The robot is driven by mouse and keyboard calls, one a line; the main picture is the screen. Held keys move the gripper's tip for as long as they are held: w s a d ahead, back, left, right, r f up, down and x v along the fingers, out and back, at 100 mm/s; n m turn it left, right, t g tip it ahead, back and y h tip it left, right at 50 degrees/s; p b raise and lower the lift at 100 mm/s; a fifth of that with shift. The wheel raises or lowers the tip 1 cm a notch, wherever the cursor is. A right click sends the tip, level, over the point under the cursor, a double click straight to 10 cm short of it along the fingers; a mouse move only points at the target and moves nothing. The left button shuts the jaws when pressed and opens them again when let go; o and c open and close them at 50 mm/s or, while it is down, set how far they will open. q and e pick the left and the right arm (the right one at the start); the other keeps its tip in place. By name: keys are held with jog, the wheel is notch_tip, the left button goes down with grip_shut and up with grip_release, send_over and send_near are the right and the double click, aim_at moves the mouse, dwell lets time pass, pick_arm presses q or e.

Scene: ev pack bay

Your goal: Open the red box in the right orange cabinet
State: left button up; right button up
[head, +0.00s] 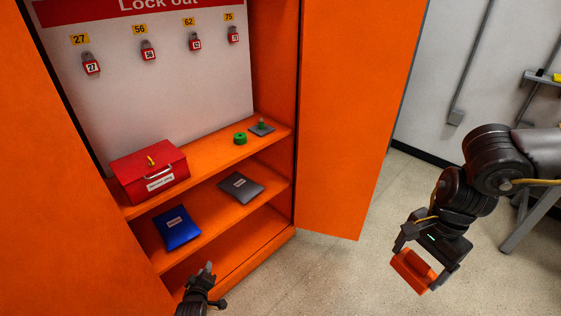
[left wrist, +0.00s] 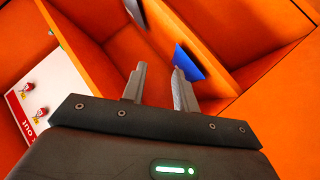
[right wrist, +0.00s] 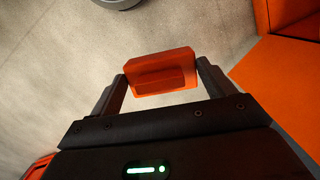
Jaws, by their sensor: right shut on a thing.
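The red box (head: 132,187) stands on the upper shelf of the open orange cabinet (head: 262,60), at the left in the head view. Its lid looks shut. It has a silver handle, a white label on the front and a small yellow piece on the lid. My left gripper (head: 208,268) is low in front of the cabinet, below and to the right of the box. In the left wrist view its fingers (left wrist: 158,68) are apart with nothing between them. My right gripper (head: 414,270) is shut on an orange-red block (right wrist: 160,72), held over the floor right of the cabinet.
A green ring (head: 240,138) and a grey plate with a green peg (head: 261,129) are right of the box. A blue packet (head: 177,229) and a grey packet (head: 240,187) lie on the shelf below. Small red padlocks (head: 91,66) hang behind. An open door (head: 345,120) stands at right.

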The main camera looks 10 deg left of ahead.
jog(key=shift+f+b, duration=0.4)
jog(key=shift+f, duration=0.1)
pick_arm(q)
jog(key=w+a+r+n+t+y, duration=0.15)
jog(key=a+r+n, duration=0.25)
jog(key=r, duration=0.5)
jog(key=w+a+r+n+t+y, duration=0.1)
jog(key=w+a+r+n+y, duration=0.2)
jog(key=r, duration=0.5)
jog(key=a+r+n+t+y, duration=0.2)
jog(key=a+r+n+y, duration=0.15)
jog(key=r, duration=0.55)
pick_arm(e)
jog(key=shift+f, duration=0.2)
jog(key=shift+r, duration=0.1)
pick_arm(q)
jog(key=shift+n+h, duration=0.35)
jog(key=shift+h, duration=0.15)
jog(key=p+x, duration=0.1)
jog(key=x, duration=1.1)
jog(key=shift+w+a+f+p, duration=0.1)
jog(key=shift+w+f+p, duration=0.1)
jog(key=shift+p, duration=0.15)
pick_arm(e)
jog(key=shift+r, duration=0.95)
pick_arm(q)
jog(key=shift+c, duration=0.4)
grip_shut()
